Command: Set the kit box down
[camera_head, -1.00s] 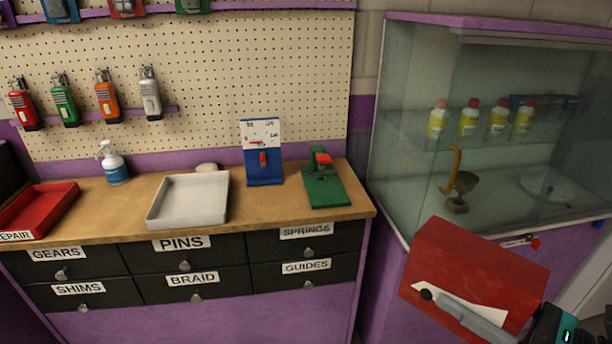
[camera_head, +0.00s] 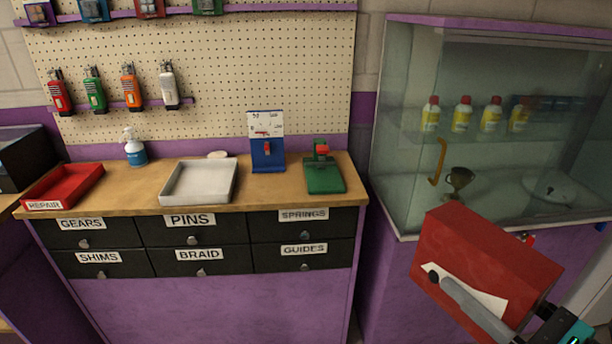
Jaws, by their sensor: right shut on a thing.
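The kit box is a red box (camera_head: 480,262) with a white label on its front, at the lower right of the head view. My right gripper (camera_head: 535,318) is shut on it at its lower right side. The box is tilted and held in the air in front of the glass cabinet. A grey bar with a dark round tip crosses the label. The wooden bench top (camera_head: 265,190) stands to the left of the box, apart from it. My left gripper is not in view.
On the bench are a red REPAIR tray (camera_head: 84,188), a spray bottle (camera_head: 134,150), a white tray (camera_head: 183,204), a blue stand (camera_head: 267,150) and a green device (camera_head: 324,174). The glass cabinet (camera_head: 400,130) is on the right. Bare wood shows between the items.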

